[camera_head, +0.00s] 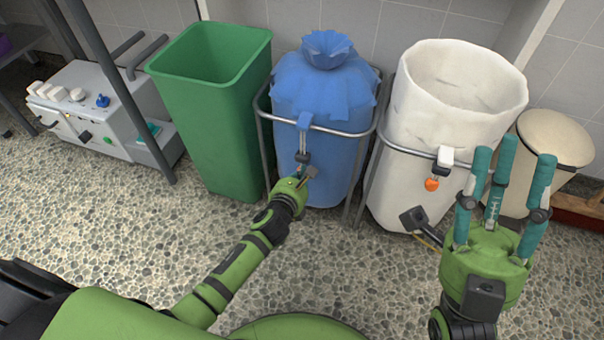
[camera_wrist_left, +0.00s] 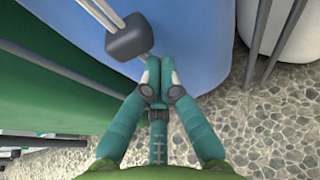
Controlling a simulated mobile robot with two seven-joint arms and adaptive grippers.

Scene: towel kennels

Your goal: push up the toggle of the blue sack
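The blue sack (camera_head: 322,95) hangs in a metal frame, its top gathered into a ruffled tuft. Its dark grey toggle (camera_head: 303,157) hangs at the front on pale cords below a blue tab. In the left wrist view the toggle (camera_wrist_left: 129,37) is close, just beyond and left of my fingertips. My left gripper (camera_wrist_left: 158,72) has its fingers together, just below the toggle; it looks apart from the toggle's body. The cord runs towards the fingertips, and I cannot tell whether they touch it. In the head view the left fingers are mostly hidden. My right gripper (camera_head: 510,165) is open and empty, fingers upward.
A green bin (camera_head: 212,100) stands left of the blue sack. A white sack (camera_head: 445,110) with an orange toggle (camera_head: 432,184) stands right in its own frame. A beige-lidded bin (camera_head: 556,138) is further right. A grey machine (camera_head: 100,110) stands left. The pebbled floor in front is clear.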

